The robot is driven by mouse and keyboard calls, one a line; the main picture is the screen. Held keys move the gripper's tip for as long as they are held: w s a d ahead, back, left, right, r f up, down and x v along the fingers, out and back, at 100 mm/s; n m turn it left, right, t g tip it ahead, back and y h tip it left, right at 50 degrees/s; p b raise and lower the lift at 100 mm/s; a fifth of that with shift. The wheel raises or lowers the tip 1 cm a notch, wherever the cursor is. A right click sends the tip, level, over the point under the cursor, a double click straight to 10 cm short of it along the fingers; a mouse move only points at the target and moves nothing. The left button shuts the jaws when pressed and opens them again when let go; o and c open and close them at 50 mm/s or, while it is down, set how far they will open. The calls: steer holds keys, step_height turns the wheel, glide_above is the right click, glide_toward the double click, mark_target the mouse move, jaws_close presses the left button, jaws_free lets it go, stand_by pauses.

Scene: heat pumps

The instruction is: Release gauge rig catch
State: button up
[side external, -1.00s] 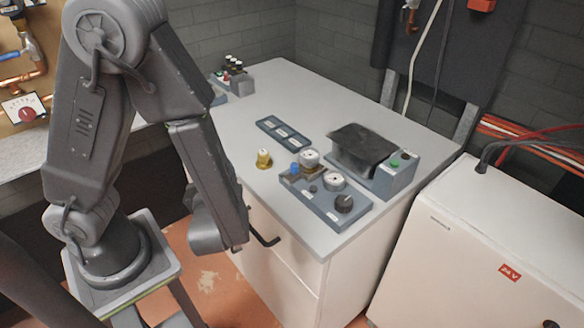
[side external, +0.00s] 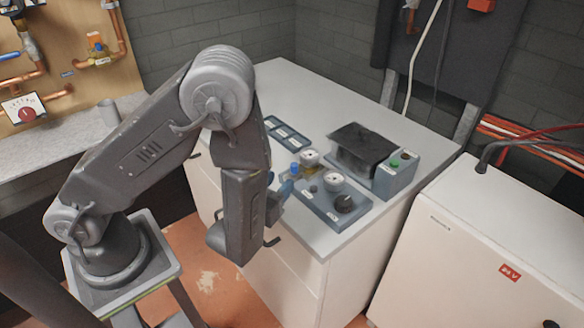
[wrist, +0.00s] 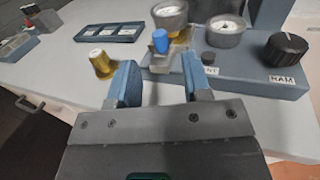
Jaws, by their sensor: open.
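The gauge rig is a blue-grey base (side external: 325,208) on the worktop, with two round white gauges, a black knob and a blue-topped part. In the wrist view the base (wrist: 245,80) lies just ahead of my gripper, and the blue part (wrist: 160,41) stands near its left end beside a clear and amber piece. I cannot tell for sure which part is the catch. My gripper (wrist: 162,85) is open and empty, its blue fingers short of the blue part. In the side view my forearm partly covers it. A yellow cap (wrist: 102,63) stands just left of the left finger.
A blue-grey tray with pale labels (wrist: 110,32) lies behind on the worktop. A box with a black cover (side external: 358,145) and green and red buttons stands behind the rig. A black drawer handle (wrist: 30,104) juts from the cabinet front.

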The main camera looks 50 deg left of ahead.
mark_target(292, 168)
steer(key=x, duration=0.6)
steer(key=shift+w, duration=0.15)
jaws_close()
stand_by(0.4)
